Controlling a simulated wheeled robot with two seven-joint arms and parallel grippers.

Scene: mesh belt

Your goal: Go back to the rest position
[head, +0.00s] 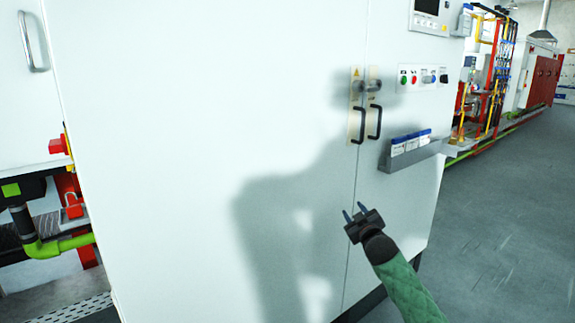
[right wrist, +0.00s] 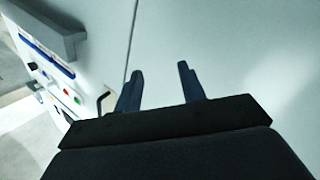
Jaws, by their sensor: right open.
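My right gripper (head: 355,213) is open and empty in front of the white cabinet (head: 190,130), below the door handles. My left gripper is not in view.
Two black door handles (head: 374,122) and a row of buttons (head: 423,79) are on the cabinet. A grey shelf (head: 412,155) with small white-and-blue boxes sticks out to the right. Grey floor (head: 500,215) lies open at right.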

